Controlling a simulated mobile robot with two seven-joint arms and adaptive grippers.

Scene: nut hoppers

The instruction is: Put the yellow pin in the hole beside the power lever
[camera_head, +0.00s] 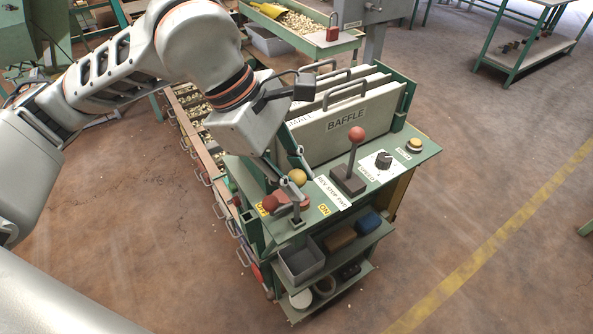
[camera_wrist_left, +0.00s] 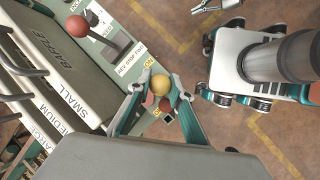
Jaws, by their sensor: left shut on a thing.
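The yellow pin shows as a round yellow knob (camera_head: 298,177) at the end of my left gripper (camera_head: 295,180), low over the front left corner of the green machine top. In the left wrist view the yellow knob (camera_wrist_left: 160,83) sits between the two fingertips (camera_wrist_left: 160,88), which are shut on it. The pin's shaft is hidden below the knob. Red parts of the power lever (camera_head: 270,203) show just below and beside the gripper, near the OFF and ON labels. The hole is hidden by the gripper and pin, and I cannot tell whether the pin is in it.
A lever with a red ball (camera_head: 356,134) stands right of the gripper, with a black dial (camera_head: 383,160) beyond. Handled baffle plates (camera_head: 345,125) rise behind. A grey bin (camera_head: 301,262) sits on the shelf below. A grey gripper-like part (camera_wrist_left: 210,5) shows at the wrist view's top edge.

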